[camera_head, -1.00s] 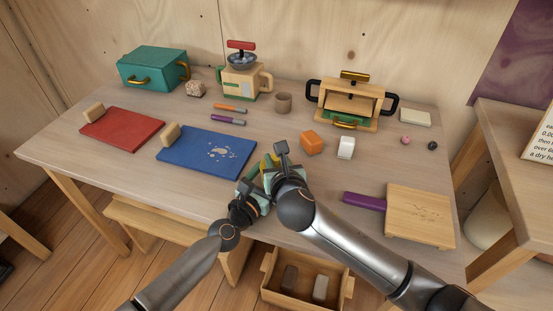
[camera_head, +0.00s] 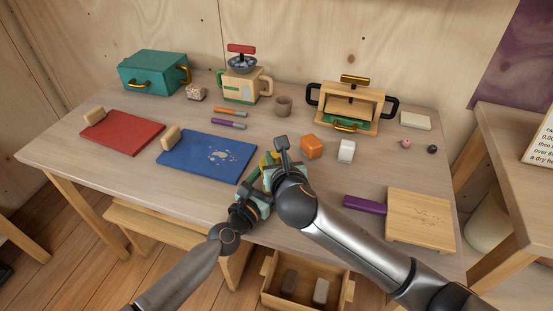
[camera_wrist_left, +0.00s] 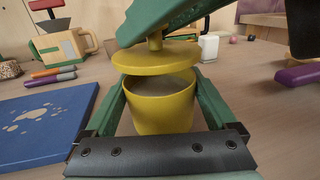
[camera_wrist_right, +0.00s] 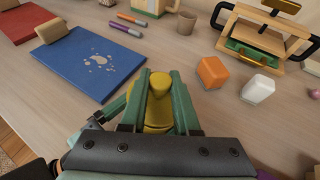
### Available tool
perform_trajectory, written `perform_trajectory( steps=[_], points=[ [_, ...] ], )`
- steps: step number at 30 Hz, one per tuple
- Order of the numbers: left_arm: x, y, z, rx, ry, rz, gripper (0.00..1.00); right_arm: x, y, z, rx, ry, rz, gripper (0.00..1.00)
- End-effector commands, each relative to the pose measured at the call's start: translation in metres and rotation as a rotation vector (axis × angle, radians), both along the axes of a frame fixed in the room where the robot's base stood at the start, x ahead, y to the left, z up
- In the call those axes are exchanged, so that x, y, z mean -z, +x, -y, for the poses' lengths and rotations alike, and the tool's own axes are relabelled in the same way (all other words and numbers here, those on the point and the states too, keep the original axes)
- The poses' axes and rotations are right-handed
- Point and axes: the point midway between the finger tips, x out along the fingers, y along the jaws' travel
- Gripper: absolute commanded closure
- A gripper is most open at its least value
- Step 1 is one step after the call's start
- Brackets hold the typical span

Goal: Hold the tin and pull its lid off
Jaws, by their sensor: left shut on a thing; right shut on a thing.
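The yellow tin (camera_wrist_left: 162,112) stands in the left wrist view between the green fingers of my left gripper (camera_wrist_left: 160,98), which is shut on its sides. Its yellow lid (camera_wrist_left: 150,54) is above the rim, slightly tilted, with a gap that shows the tin's pale inside. My right gripper (camera_wrist_right: 160,92) is shut on the lid's knob (camera_wrist_right: 160,85), its fingers coming from above in the left wrist view. In the head view, both grippers meet near the table's front edge and mostly hide the tin.
A blue board (camera_head: 207,155) lies left of the grippers. An orange block (camera_head: 312,147) and a white block (camera_head: 346,151) stand to the right. A purple-handled wooden board (camera_head: 420,217) lies at the front right. An open drawer (camera_head: 305,282) is below the table edge.

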Motion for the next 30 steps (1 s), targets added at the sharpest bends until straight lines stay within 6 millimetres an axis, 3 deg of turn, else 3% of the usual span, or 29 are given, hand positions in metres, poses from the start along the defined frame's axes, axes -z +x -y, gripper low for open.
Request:
perform_trajectory(
  steps=[11,21,29,30],
  points=[
    [0.000,0.000,0.000,-0.001,0.001,-0.001,1.00,-0.003,0.000,0.000,0.000,-0.001,0.001,1.00],
    [0.001,0.000,0.000,0.000,0.001,-0.001,1.00,-0.039,0.000,0.000,0.000,0.000,0.003,1.00],
    [0.001,0.000,0.000,0.000,0.001,-0.001,1.00,-0.042,0.000,0.000,0.000,-0.001,0.000,1.00],
    [0.001,0.000,0.000,0.000,0.001,-0.001,0.06,-0.042,0.000,0.000,0.000,-0.001,0.000,1.00]
  ],
)
